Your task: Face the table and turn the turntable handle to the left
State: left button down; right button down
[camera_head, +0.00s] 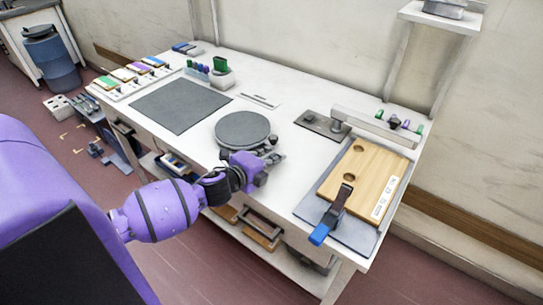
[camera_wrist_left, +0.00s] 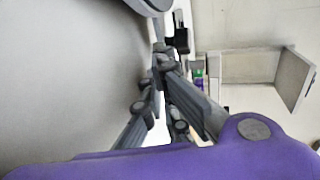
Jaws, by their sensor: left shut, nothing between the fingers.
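The turntable (camera_head: 241,127) is a round dark grey disc on the white table (camera_head: 285,118), near its front edge. A small dark knob, which looks like its handle (camera_head: 272,140), sits at the disc's right rim. My left gripper (camera_head: 278,157) reaches in over the table's front edge, just right of and in front of the disc, close to the knob. Its fingers are shut with nothing between them. In the left wrist view the closed fingers (camera_wrist_left: 160,62) point up, and a grey curved edge shows at the top. Whether they touch the knob I cannot tell. My right gripper is out of view.
A wooden board (camera_head: 362,172) with a blue-handled clamp (camera_head: 322,232) lies at the right. A dark mat (camera_head: 180,104) lies left of the turntable. A bar with coloured knobs (camera_head: 375,127) stands at the back right.

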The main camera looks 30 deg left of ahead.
pick_arm(q)
jog(key=shift+w+d+n+y, duration=0.15)
jog(key=shift+w+n+y, duration=0.3)
jog(key=shift+w, duration=0.2)
